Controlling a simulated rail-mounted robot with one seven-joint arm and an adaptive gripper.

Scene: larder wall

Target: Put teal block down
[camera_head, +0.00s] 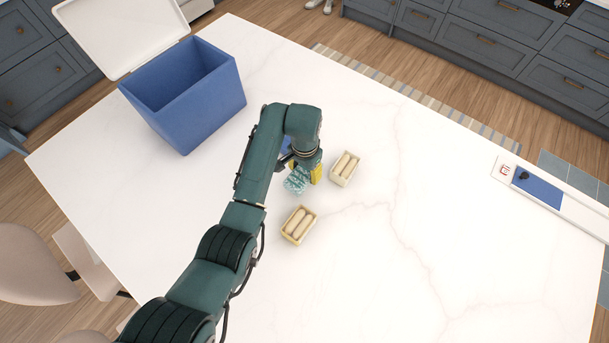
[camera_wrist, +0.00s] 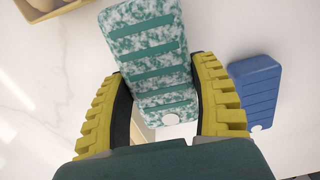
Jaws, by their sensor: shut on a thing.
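The teal block (camera_wrist: 150,58) is marbled teal and white with raised teal bars and a white round spot at its near end. My gripper (camera_wrist: 160,80), with yellow ridged fingers, is shut on it, one finger on each long side. In the head view the teal block (camera_head: 295,183) shows just below my gripper (camera_head: 304,175), between two small crates. I cannot tell whether it touches the tabletop.
A blue block (camera_wrist: 258,92) lies right of the teal block, mostly hidden in the head view. Two small crates (camera_head: 287,236) (camera_head: 334,178) hold pale rolls. A large open blue bin (camera_head: 205,112) stands at upper left.

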